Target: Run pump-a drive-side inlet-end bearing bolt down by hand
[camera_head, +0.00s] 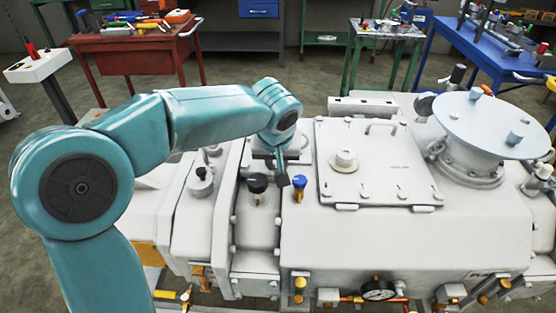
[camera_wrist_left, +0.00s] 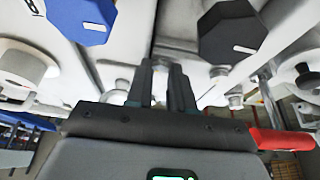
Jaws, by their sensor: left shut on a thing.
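The pump (camera_head: 375,225) is a large off-white machine across the middle and right of the head view. My left gripper (camera_head: 283,181) points down onto its top, between a black knob (camera_head: 257,184) and a blue knob (camera_head: 299,188). In the left wrist view the dark fingers of my left gripper (camera_wrist_left: 161,68) are close together against the pale casing, between the blue knob (camera_wrist_left: 82,18) and the black knob (camera_wrist_left: 232,32). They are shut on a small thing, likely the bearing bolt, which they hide. I cannot tell how deep it sits. My right gripper is not in view.
A flat lid with a handle (camera_head: 380,129) and a round pale-blue flange (camera_head: 483,122) stand on the pump to the right. A gauge (camera_head: 379,290) is at its front. A red tool cart (camera_head: 135,52) and a blue bench (camera_head: 480,50) stand behind.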

